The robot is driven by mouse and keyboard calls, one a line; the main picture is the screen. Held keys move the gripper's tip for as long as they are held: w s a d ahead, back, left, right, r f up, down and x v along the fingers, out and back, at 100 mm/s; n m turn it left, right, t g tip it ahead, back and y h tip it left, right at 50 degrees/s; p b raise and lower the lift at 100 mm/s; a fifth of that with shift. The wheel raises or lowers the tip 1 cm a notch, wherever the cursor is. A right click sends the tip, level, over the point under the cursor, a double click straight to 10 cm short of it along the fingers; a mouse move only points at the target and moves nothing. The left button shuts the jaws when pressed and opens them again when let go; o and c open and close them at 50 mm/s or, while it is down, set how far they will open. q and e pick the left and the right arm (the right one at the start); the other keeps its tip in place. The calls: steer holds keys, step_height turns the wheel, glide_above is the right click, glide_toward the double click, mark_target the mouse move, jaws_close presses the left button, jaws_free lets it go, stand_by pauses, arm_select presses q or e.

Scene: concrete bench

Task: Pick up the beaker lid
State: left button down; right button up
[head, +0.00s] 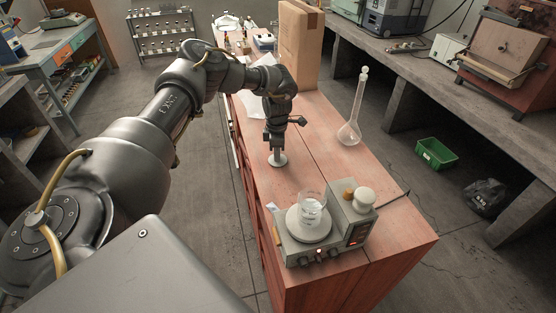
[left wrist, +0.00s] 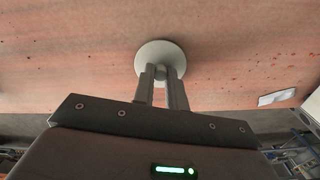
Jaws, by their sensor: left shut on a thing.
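The beaker lid (head: 278,160) is a pale round disc with a small knob, on or just above the reddish bench top. In the left wrist view the lid (left wrist: 160,52) shows as a whitish disc at the fingertips. My left gripper (head: 276,150) points down over the lid and is shut on its knob. In the left wrist view the gripper's two fingers (left wrist: 161,75) sit on either side of the knob. I cannot tell whether the lid touches the bench. A glass beaker (head: 312,208) stands on the hotplate stirrer's round plate. My right gripper is not in view.
The hotplate stirrer (head: 299,256) stands near the bench's front end. A tall glass flask (head: 351,125) stands to the right of the lid, and a cardboard box (head: 299,45) behind. The bench top between lid and stirrer is clear.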

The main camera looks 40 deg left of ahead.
arm_select(q)
steer(key=shift+w+r+b, duration=0.1)
steer(key=shift+r+b, duration=0.25)
steer(key=shift+r, duration=0.05)
steer(key=r, duration=0.1)
steer(key=r+b, duration=0.1)
steer(key=shift+d+r, duration=0.35)
steer(key=shift+r, duration=0.05)
steer(key=s+d+r, duration=0.3)
steer(key=d+r, duration=0.9)
steer(key=d, duration=0.1)
steer(key=shift+s+r+p, duration=0.2)
steer(key=shift+s+p, duration=0.1)
steer(key=shift+p, duration=0.1)
